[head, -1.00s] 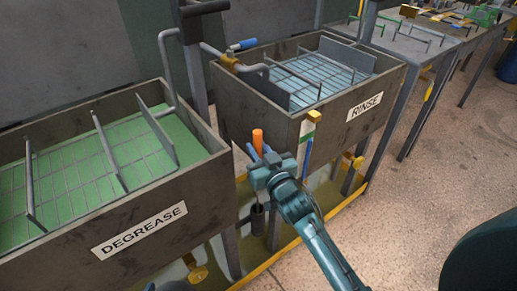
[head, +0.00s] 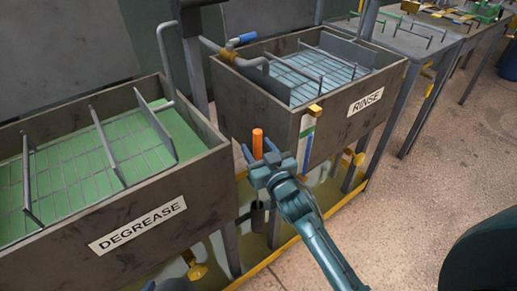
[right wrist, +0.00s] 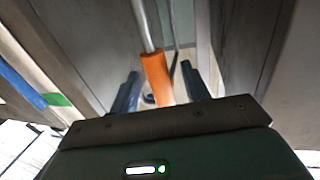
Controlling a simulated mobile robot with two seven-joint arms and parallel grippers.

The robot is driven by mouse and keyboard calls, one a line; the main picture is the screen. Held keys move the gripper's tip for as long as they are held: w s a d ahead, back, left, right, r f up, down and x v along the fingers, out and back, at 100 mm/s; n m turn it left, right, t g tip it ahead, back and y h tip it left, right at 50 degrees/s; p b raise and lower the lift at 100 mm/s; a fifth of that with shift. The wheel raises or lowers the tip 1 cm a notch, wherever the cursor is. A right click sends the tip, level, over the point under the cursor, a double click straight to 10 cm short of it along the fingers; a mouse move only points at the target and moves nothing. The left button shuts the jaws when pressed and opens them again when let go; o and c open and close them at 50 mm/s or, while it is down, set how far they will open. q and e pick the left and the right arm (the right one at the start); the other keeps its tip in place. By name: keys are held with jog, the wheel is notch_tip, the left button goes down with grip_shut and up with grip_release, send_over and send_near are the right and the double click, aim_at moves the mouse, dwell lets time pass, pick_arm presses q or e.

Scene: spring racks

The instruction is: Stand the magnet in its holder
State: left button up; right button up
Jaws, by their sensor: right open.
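The magnet's orange handle (head: 257,143) stands about upright between the two tanks. My right gripper (head: 259,149) is at the handle, with its fingers spread on either side. In the right wrist view the orange handle (right wrist: 157,77) lies between the open fingertips (right wrist: 158,85), with gaps beside it and a grey rod running on from it. A dark upright tube (head: 258,217), which looks like the holder, is below the gripper. My gripper hides what lies between handle and tube, so I cannot tell how they join.
The DEGREASE tank (head: 137,231) is at left and the RINSE tank (head: 365,103) at right, with a narrow gap between them. A yellow-edged tray runs below.

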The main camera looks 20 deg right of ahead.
jog(key=shift+f, duration=0.1)
jog(key=shift+s, duration=0.75)
pick_arm(q)
jog(key=r, duration=0.2)
jog(key=shift+s+a+r+t+p, duration=0.1)
jog(key=shift+a+r+t+p, duration=0.1)
jog(key=shift+r+t+p, duration=0.15)
pick_arm(e)
jog(key=s+d, duration=0.1)
jog(key=s, duration=1)
jog(key=shift+s+d+r, duration=0.2)
jog(key=shift+s+d, duration=0.1)
pick_arm(q)
jog(key=shift+r, duration=0.1)
pick_arm(e)
jog(key=shift+r, duration=0.1)
